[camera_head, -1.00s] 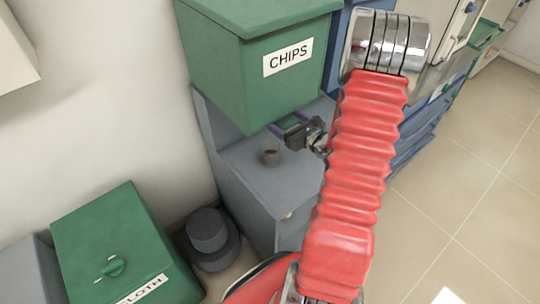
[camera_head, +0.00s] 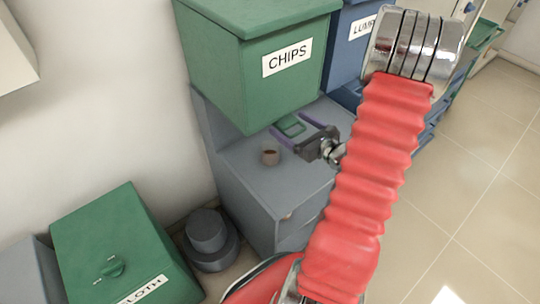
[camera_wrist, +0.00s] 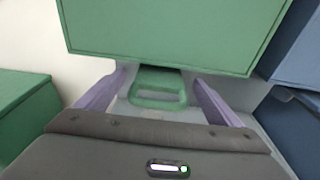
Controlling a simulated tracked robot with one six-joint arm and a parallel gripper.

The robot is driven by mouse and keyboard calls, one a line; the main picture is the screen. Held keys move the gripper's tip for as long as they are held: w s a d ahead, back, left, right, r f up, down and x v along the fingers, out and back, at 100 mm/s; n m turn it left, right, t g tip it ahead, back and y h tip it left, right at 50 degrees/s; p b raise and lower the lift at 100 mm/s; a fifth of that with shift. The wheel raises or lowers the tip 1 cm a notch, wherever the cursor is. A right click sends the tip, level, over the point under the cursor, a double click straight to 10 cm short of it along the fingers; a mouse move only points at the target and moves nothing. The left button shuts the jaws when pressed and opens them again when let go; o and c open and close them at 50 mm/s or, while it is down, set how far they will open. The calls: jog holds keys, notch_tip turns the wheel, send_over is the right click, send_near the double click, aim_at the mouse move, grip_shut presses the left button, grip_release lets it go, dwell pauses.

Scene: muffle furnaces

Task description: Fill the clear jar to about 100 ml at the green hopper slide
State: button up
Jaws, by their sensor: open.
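The green hopper (camera_head: 265,65), labelled CHIPS, hangs over a grey cabinet. Its green slide handle (camera_head: 292,125), a looped pull, sticks out from below its front and also shows in the wrist view (camera_wrist: 158,88). A small jar (camera_head: 269,157) with brown content stands upright on the cabinet top, left of my gripper; its fill level is too small to read. My gripper (camera_head: 288,122) is open, its purple fingers on either side of the handle, with gaps seen in the wrist view (camera_wrist: 160,76).
The grey cabinet top (camera_head: 240,160) is otherwise mostly clear. A blue hopper (camera_head: 350,45) stands to the right. A green bin (camera_head: 120,245) labelled CLOTH and a dark grey round stepped object (camera_head: 208,235) are at lower left. Tiled floor lies open at right.

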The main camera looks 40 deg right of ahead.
jog(key=s+r, duration=0.1)
jog(key=s, duration=0.6)
jog(key=shift+s, duration=0.4)
jog(key=shift+d, duration=0.1)
